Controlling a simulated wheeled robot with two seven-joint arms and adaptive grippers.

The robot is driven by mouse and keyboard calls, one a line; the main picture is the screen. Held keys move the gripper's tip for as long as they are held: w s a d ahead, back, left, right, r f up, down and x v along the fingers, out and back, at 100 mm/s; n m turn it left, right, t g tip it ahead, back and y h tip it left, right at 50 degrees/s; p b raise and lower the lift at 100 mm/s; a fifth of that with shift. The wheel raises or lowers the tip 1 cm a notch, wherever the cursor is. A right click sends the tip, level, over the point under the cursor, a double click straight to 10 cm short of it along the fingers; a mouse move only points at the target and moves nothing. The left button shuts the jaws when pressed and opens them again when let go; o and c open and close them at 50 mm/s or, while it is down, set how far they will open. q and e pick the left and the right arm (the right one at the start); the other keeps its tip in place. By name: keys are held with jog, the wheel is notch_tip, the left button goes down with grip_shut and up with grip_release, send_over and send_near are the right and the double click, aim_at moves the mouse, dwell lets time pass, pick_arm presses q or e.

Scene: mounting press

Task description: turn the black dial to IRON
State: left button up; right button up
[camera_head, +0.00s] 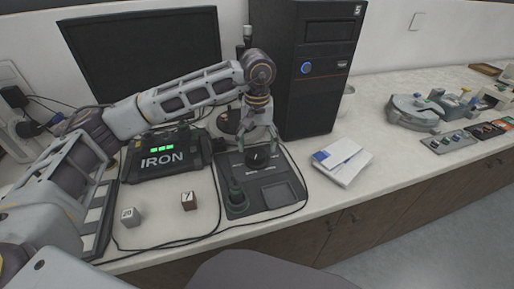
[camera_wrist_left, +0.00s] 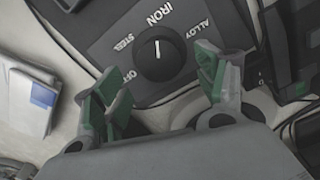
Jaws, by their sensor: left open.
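The black dial (camera_head: 260,160) sits on the dark grey panel (camera_head: 284,176) and also shows in the left wrist view (camera_wrist_left: 160,61). Its white mark points up toward the word IRON in that view. ALLOY is to the right of IRON, STEEL to the left, and OFF lower left. My left gripper (camera_head: 258,143) is over the dial in the head view. In the left wrist view the green-padded fingers (camera_wrist_left: 168,92) are spread apart, with the dial visible between and beyond their tips. No finger visibly grips the dial. My right gripper is not in view.
A black box (camera_head: 160,157) bearing the word IRON and green lights stands left of the panel. A monitor (camera_head: 145,55) and computer tower (camera_head: 312,70) stand behind. Numbered cubes (camera_head: 189,200) and cables lie in front.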

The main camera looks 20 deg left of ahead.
aim_at(257, 152)
pick_arm(q)
notch_tip(257, 152, up, 9)
jog(key=shift+f, duration=0.15)
dwell(0.7)
